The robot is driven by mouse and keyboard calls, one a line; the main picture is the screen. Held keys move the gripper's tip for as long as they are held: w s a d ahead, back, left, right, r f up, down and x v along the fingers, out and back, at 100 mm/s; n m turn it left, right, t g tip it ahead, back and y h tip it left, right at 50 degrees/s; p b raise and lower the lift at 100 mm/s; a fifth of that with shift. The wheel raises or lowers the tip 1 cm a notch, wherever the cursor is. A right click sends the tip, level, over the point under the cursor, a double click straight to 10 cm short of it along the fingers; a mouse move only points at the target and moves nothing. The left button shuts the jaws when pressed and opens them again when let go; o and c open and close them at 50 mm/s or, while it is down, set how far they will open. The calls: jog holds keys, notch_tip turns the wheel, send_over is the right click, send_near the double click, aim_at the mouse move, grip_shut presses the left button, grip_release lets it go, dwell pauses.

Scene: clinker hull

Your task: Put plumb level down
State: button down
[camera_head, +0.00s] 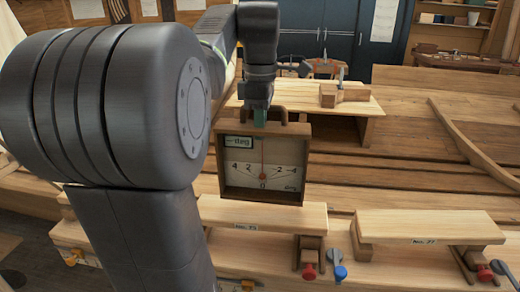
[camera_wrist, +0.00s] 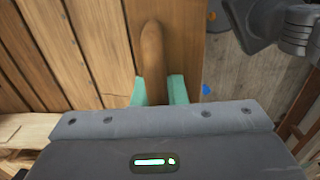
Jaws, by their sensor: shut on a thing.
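The plumb level (camera_head: 262,163) is a wooden box frame with a pale dial marked in degrees and a red needle near 0. It hangs upright from my gripper (camera_head: 260,117) in the head view. My gripper is shut on the level's wooden handle. In the wrist view the green fingertips (camera_wrist: 160,91) sit on either side of the rounded handle (camera_wrist: 152,50). In the head view the level's lower edge appears just above or behind the near plank labelled No. 75 or similar (camera_head: 262,214); I cannot tell whether they touch.
A second plank labelled No. 77 (camera_head: 430,227) lies to the right, with red and blue clamp knobs (camera_head: 340,272) near the front. A raised board (camera_head: 350,104) behind carries a wooden tool (camera_head: 343,94). The hull planking (camera_head: 400,170) spreads behind. Blue cabinets (camera_head: 340,28) stand at the back.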

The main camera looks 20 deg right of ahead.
jog(key=shift+f, duration=2.2)
jog(key=c, duration=1.5)
grip_release()
jog(key=shift+o, duration=0.2)
notch_tip(320, 180, up, 12)
jog(key=shift+r, duration=0.1)
